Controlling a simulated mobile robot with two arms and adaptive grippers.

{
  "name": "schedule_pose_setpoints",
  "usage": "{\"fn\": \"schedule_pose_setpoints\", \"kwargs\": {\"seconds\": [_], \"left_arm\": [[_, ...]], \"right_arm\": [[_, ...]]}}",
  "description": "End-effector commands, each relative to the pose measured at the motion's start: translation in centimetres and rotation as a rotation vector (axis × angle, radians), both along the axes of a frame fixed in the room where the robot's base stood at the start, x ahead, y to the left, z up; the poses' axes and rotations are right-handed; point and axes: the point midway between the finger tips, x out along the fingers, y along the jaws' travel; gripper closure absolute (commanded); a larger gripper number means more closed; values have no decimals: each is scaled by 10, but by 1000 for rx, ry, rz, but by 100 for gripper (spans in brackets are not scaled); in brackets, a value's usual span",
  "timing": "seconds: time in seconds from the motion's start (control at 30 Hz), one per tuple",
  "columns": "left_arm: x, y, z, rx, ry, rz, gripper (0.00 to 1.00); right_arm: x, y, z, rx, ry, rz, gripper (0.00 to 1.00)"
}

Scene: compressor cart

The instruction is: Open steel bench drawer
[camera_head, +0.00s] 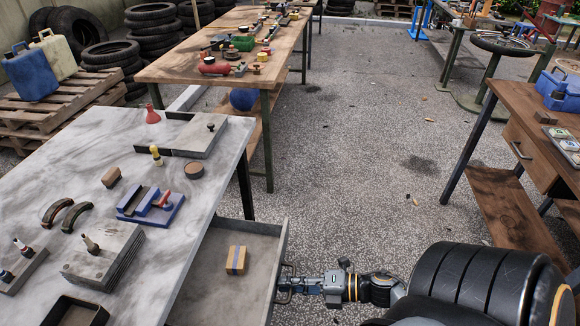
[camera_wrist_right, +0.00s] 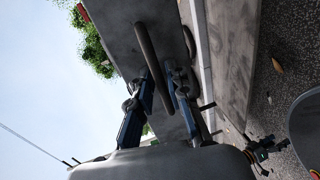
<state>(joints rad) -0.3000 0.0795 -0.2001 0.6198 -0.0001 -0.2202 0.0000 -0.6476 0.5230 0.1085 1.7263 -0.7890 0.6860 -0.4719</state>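The grey steel bench (camera_head: 150,115) stands at the left in the head view. Its drawer (camera_head: 205,285) is pulled well out on the bench's right side, and a small brown box with a dark stripe (camera_head: 236,260) lies inside. My right gripper (camera_head: 290,285) is at the bar handle (camera_head: 281,291) on the drawer front. In the right wrist view the handle (camera_wrist_right: 148,50) passes between the two fingertips (camera_wrist_right: 161,78), which close in around it.
Blocks, a blue fixture (camera_head: 150,207) and other small parts lie on the bench top. A wooden table (camera_head: 200,68) stands behind. A wooden bench with its own drawer (camera_head: 530,155) stands at the right. The floor between is clear.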

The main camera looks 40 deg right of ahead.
Motion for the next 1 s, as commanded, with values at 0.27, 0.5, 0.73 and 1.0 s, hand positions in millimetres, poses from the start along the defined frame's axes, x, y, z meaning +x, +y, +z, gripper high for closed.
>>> {"fn": "schedule_pose_setpoints", "kwargs": {"seconds": [0.27, 0.5, 0.73, 1.0], "left_arm": [[-1, 2, 0, 2, 1, 0, 35], [0, 1, 0, 1, 0, 0, 35], [0, 0, 0, 1, 0, 0, 35], [0, 0, 0, 0, 0, 0, 35]], "right_arm": [[-14, -10, 2, 0, 5, -1, 83], [-53, -40, 12, -1, 6, -2, 83], [-83, -64, 21, 0, 3, -1, 83], [-93, -73, 25, 0, 0, -1, 83]]}}
